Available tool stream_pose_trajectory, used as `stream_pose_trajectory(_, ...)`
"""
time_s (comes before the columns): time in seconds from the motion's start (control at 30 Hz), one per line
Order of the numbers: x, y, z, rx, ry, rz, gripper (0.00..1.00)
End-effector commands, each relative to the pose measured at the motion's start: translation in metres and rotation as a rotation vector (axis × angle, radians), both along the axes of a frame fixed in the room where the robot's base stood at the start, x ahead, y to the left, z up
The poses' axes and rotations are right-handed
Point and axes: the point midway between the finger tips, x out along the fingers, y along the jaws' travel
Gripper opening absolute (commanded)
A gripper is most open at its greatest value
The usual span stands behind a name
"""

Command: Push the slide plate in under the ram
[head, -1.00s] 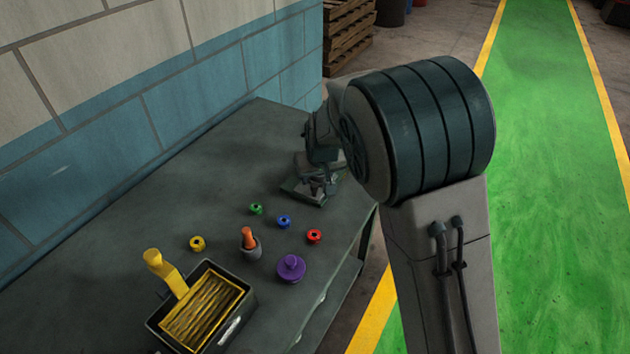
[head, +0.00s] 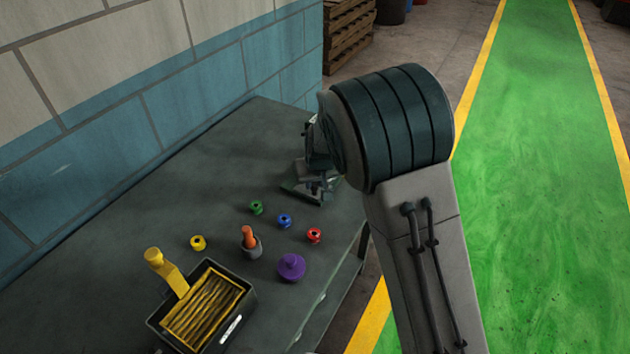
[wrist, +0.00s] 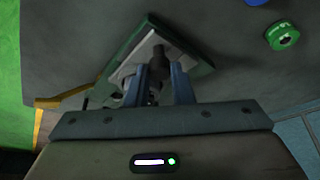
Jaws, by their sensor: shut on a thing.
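A small press fixture with a green base (wrist: 202,72) stands on the bench; its base also shows in the head view (head: 296,189). A pale plate (wrist: 146,45), which looks like the slide plate, lies on the base. A dark upright part (wrist: 157,58) stands between my fingers. My gripper (wrist: 161,72) is low over the fixture, its two blue-grey fingers closed about a part there that looks joined to the slide plate. The fingers and wrist hide much of the fixture, and I cannot make out the ram clearly.
Green (head: 256,207), blue (head: 285,221), red (head: 314,235) and yellow (head: 197,243) knobs stand on the grey bench (head: 150,215). A block wall (head: 120,100) borders the bench.

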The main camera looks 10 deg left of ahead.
Motion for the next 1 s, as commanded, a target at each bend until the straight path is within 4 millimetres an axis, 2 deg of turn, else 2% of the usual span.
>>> stream_pose_trajectory(0.17,0.020,-0.007,-0.003,0.001,-0.002,-0.002,0.00)
stream_pose_trajectory(0.4,0.068,-0.023,-0.001,0.001,-0.003,-0.004,0.00)
stream_pose_trajectory(0.5,0.081,-0.027,-0.001,0.001,-0.003,-0.002,0.00)
stream_pose_trajectory(0.63,0.089,-0.031,0.000,0.001,-0.003,-0.001,0.00)
stream_pose_trajectory(0.93,0.091,-0.033,0.002,0.000,-0.007,-0.003,0.00)
stream_pose_trajectory(0.97,0.091,-0.033,0.002,0.000,-0.007,-0.003,0.26)
stream_pose_trajectory(1.0,0.091,-0.033,0.002,0.000,-0.007,-0.004,0.38)
